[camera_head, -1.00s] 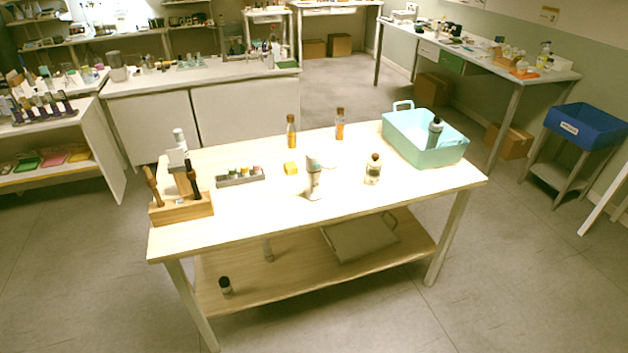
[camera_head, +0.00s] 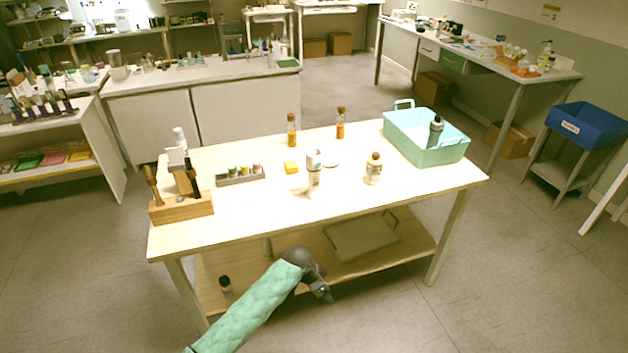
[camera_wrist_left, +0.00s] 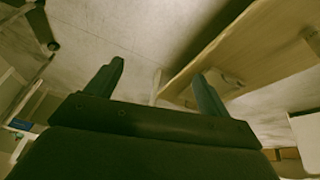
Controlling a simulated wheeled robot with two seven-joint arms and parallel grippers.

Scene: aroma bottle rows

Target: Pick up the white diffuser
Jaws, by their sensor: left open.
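A white bottle with a grey top (camera_head: 314,176), which looks like the white diffuser, stands upright near the middle of the table's front half. My left gripper (camera_head: 324,291) has its arm coming in from the lower left, in front of the table and below its top. It is well below the white bottle and apart from it. In the left wrist view its two fingers (camera_wrist_left: 158,90) are spread with nothing between them. The bottle does not show clearly in that view. My right gripper is not in view.
The wooden table (camera_head: 250,215) has a lower shelf with a tray (camera_head: 362,238). On top are a teal basket (camera_head: 420,140), a small white bottle (camera_head: 374,168), amber bottles (camera_head: 291,131), a yellow block (camera_head: 291,167), a vial rack (camera_head: 240,176) and a wooden holder (camera_head: 181,208).

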